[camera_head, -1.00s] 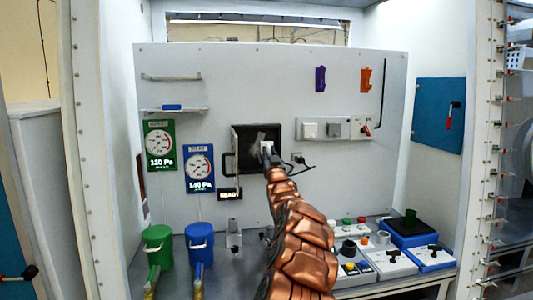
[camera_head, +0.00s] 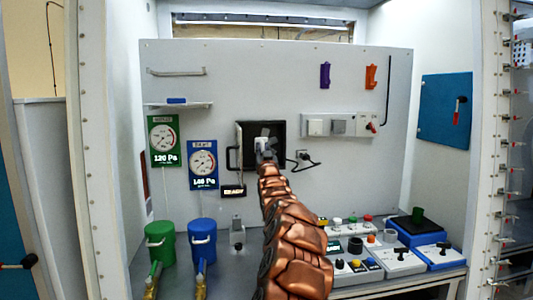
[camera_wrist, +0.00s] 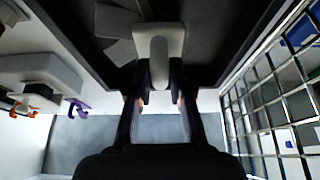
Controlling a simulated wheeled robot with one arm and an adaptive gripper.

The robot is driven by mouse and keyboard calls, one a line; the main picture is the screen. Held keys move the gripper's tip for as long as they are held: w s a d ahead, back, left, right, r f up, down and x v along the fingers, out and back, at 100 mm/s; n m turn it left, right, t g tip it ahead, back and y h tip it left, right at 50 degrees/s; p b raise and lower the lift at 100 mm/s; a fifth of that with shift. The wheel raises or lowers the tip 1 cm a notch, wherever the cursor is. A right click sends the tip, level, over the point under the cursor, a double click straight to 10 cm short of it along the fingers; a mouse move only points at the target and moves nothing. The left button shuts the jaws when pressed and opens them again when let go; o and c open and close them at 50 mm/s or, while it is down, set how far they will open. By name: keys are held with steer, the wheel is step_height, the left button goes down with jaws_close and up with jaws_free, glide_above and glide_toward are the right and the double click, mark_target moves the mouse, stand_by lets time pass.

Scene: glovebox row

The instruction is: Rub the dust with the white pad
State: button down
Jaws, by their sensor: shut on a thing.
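My gripper (camera_head: 265,157) is shut on the white pad (camera_head: 262,144), at a dark square recess (camera_head: 280,158) in the back panel. In the wrist view, both fingers (camera_wrist: 160,100) close on the handle of the white pad (camera_wrist: 174,38). The pad's face is against or very near the dark surface; I cannot tell if it touches. Grey dust (camera_wrist: 118,22) shows as angular patches beside the pad, on its left in the wrist view. In the head view the dust (camera_head: 271,131) shows just right of the pad. Any dust behind the pad is hidden.
A hinged door with a handle (camera_head: 229,157) stands at the recess's left edge. Two gauges (camera_head: 203,163) hang to its left. A socket with a black cable (camera_head: 303,158) is close on its right. Green and blue canisters (camera_head: 202,240) and several control boxes stand below.

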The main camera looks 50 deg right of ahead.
steer(key=shift+w+a+f+b, duration=0.15)
steer(key=shift+w+a+b, duration=0.35)
steer(key=shift+a+b, duration=0.25)
steer(key=shift+w+a+f+b, duration=0.1)
steer(key=shift+w+a+b, duration=0.4)
steer(key=shift+a+b, duration=0.25)
steer(key=shift+w+a+r+b, duration=0.15)
steer(key=shift+w+a+b, duration=0.1)
steer(key=shift+b, duration=0.1)
steer(key=shift+d+r+p, duration=0.1)
steer(key=shift+r+p, duration=0.2)
steer(key=shift+r, duration=0.05)
steer(key=shift+d, duration=0.2)
steer(key=shift+s+d+f+p, duration=0.1)
steer(key=shift+s+d+p, duration=1.2)
steer(key=shift+d+p, duration=0.25)
steer(key=shift+s+d+p, duration=0.95)
steer(key=shift+d+p, duration=0.2)
steer(key=shift+d, duration=0.05)
steer(key=shift+s+d, duration=0.25)
steer(key=shift+d, duration=0.15)
steer(key=shift+w, duration=0.1)
